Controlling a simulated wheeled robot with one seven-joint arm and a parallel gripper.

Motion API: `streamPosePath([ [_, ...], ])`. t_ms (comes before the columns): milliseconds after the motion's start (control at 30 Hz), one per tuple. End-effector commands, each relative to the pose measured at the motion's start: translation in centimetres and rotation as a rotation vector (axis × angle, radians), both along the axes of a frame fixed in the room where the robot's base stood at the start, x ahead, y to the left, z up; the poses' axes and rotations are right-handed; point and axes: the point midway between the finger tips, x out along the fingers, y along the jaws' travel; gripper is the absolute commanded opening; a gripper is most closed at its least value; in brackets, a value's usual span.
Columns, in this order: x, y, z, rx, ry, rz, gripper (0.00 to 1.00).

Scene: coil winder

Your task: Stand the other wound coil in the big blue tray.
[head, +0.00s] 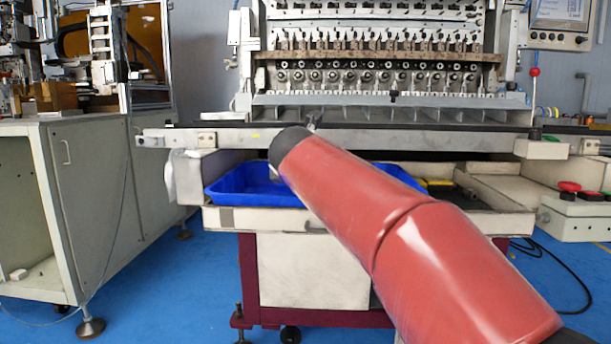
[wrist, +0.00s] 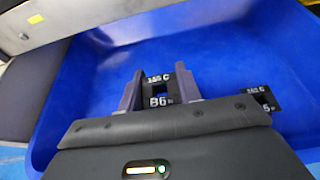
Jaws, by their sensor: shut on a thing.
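The big blue tray (head: 225,188) sits on the machine's lower shelf in the head view; its blue floor and walls (wrist: 225,50) fill most of the wrist view. My gripper (wrist: 160,80) is shut on a black wound coil (wrist: 161,91) with white marks "C" and "B6". The held coil is over or in the tray; I cannot tell whether it touches the floor. Another black coil (wrist: 262,98) with similar white marks stands in the tray to the right, apart from my gripper. In the head view my red arm hides the gripper and both coils.
The coil winder's long grey rail (head: 225,138) runs above the tray, and a pale edge (wrist: 70,25) crosses the wrist view's upper left. A grey cabinet (head: 95,200) stands at left. A control box with red buttons (head: 580,205) is at right.

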Motion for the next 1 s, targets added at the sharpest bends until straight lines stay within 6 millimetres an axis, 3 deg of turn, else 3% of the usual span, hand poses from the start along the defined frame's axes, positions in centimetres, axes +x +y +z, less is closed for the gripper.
streamPosePath([
  [267,0.0,0.0,-1.1,-0.002,0.010,-0.002,0.13],
  [300,0.0,0.0,-1.2,-0.002,0.012,-0.003,0.37],
  [467,0.1,0.0,-1.4,-0.002,0.016,-0.004,0.56],
  [733,0.1,0.0,-1.5,-0.002,0.019,-0.004,0.56],
  [867,0.2,0.1,-0.4,-0.002,0.018,-0.004,0.56],
  [1000,-2.1,0.2,0.9,-0.001,0.013,-0.001,0.56],
])
